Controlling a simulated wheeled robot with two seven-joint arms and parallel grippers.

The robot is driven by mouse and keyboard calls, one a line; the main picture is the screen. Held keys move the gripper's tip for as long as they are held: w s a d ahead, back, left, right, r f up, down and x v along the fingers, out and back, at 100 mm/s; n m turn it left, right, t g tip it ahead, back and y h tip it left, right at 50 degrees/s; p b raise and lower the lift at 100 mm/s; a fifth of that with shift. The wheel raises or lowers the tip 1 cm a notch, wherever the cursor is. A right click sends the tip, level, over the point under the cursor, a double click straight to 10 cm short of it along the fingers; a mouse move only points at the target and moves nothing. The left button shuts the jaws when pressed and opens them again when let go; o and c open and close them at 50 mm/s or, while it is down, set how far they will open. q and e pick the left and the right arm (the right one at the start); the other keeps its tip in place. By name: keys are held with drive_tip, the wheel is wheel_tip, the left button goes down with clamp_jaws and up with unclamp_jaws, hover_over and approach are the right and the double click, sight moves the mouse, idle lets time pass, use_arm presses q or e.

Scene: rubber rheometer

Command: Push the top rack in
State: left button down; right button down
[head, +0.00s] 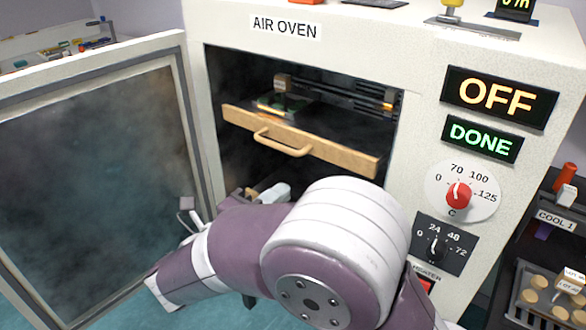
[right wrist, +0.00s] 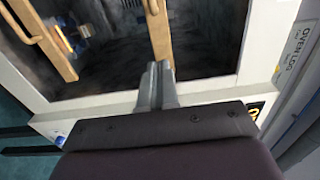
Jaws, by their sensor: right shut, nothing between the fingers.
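The top rack (head: 322,150) is a dark shelf with a wooden front bar and loop handle in the open air oven (head: 300,75). It looks partly drawn out, with a small green board (head: 283,103) on it. My right arm crosses the lower opening in the head view. The fingers are mostly hidden in the head view. My left gripper is out of view.
The oven door (head: 95,150) stands open at the left. The control panel with a red dial (head: 459,195) is to the right of the opening, its displays reading OFF and DONE. A tray of small round samples (head: 540,290) is at the lower right.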

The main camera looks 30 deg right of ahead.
sight(328, 153)
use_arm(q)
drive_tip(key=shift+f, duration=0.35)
use_arm(e)
drive_tip(key=x, duration=1.3)
drive_tip(key=shift+w+d, duration=0.25)
drive_tip(key=shift+d, duration=0.05)
